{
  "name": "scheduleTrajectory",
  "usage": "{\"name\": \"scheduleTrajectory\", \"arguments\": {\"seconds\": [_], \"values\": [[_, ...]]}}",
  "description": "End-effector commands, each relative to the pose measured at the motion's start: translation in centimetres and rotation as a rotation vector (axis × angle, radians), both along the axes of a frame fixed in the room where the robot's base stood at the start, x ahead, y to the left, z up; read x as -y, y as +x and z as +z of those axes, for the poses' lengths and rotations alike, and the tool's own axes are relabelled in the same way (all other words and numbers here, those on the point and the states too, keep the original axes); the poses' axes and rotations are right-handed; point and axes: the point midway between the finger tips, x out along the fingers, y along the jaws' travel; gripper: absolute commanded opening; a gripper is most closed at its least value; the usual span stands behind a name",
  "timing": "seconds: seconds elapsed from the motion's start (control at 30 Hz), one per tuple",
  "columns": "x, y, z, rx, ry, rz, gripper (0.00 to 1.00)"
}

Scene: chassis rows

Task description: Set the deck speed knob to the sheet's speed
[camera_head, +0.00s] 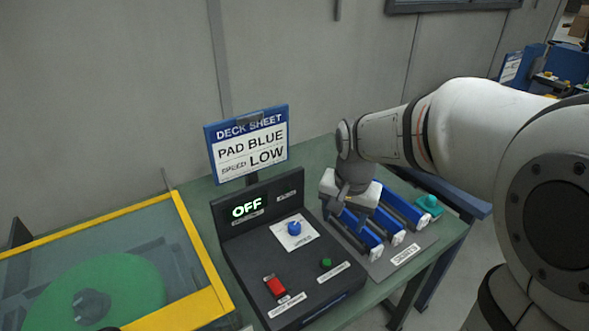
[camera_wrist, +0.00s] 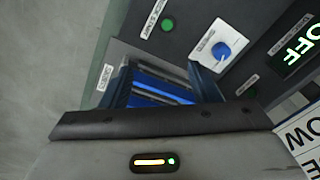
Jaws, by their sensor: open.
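The deck sheet (camera_head: 250,144) stands behind the panel and reads PAD BLUE, SPEED LOW. The blue speed knob (camera_head: 294,228) sits on a white plate on the black control panel (camera_head: 245,255). It also shows in the wrist view (camera_wrist: 221,50), upper right, with a pale pointer mark; the setting words are too small to read. The panel display (camera_head: 247,207) shows OFF. My gripper (camera_head: 347,205) is open and empty, above the blue rack to the right of the knob. In the wrist view its fingers (camera_wrist: 160,88) frame blue rack parts, with the knob outside them.
A red switch (camera_head: 275,286) and a green button (camera_head: 326,263) sit at the panel's front. Blue holders (camera_head: 405,209) and a teal piece (camera_head: 428,203) lie right of the panel. A yellow-framed clear cover (camera_head: 185,226) over a green disc (camera_head: 95,290) is at left.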

Motion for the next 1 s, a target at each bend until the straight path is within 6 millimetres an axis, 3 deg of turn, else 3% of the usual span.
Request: {"name": "scheduleTrajectory", "arguments": {"seconds": [0.03,0.2,0.4,0.6,1.0], "values": [[-1.3,1.9,-0.2,-0.022,0.004,-0.041,0.55],[-5.3,7.3,-2.7,-0.072,0.015,-0.214,0.55],[-9.2,11.0,-6.1,-0.111,0.013,-0.367,0.55],[-10.9,12.3,-8.0,-0.125,0.01,-0.436,0.55],[-11.0,12.3,-13.6,-0.129,0.009,-0.441,0.55]]}}
